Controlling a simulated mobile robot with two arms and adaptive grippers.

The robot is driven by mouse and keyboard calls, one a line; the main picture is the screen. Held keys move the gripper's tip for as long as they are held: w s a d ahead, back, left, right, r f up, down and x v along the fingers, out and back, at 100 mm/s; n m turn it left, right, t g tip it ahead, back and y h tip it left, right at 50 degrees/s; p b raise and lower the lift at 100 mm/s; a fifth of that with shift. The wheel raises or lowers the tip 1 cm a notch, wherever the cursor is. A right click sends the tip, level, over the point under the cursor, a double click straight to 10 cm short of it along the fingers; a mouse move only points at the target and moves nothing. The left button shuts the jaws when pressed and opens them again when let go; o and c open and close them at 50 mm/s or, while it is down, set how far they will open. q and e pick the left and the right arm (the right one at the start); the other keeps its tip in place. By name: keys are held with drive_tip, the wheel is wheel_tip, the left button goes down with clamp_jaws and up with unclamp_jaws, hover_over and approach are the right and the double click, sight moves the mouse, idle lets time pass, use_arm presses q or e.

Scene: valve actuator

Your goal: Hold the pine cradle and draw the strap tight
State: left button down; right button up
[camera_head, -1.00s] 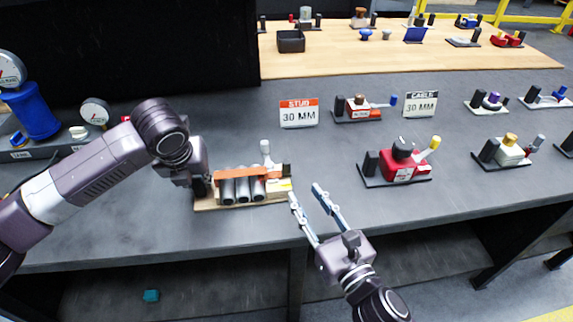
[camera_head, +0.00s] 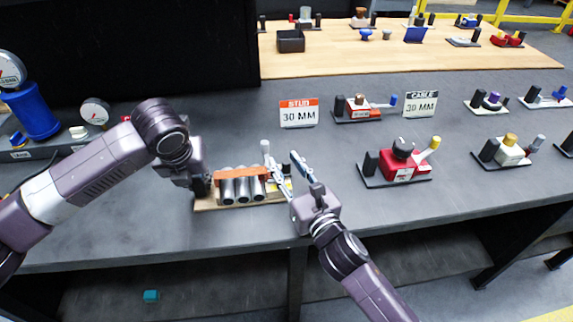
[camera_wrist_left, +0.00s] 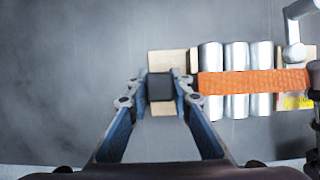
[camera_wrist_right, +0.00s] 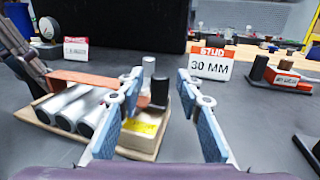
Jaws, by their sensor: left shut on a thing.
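The pine cradle (camera_head: 206,205) lies on the grey bench and bears several silver cylinders (camera_head: 242,190) side by side. An orange strap (camera_head: 238,175) runs across them; it also shows in the left wrist view (camera_wrist_left: 252,83). A grey lever handle (camera_head: 265,150) stands at the cradle's right end, beside a black post (camera_wrist_right: 160,91) and a yellow label (camera_wrist_right: 140,127). My left gripper (camera_wrist_left: 162,86) is shut on a black block (camera_wrist_left: 160,87) at the cradle's left end. My right gripper (camera_head: 283,166) is open, its fingers at the cradle's right end, near the lever.
A red device with a yellow lever (camera_head: 403,165) stands to the right. A STUD 30 MM sign (camera_head: 299,113) and a CABLE sign (camera_head: 420,104) stand behind. Gauges and a blue cylinder (camera_head: 33,112) are at the left. The bench front is clear.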

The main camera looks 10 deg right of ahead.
clamp_jaws()
drive_tip(key=shift+d, duration=0.1)
idle(0.3)
drive_tip(key=shift+d, duration=3.15)
unclamp_jaws()
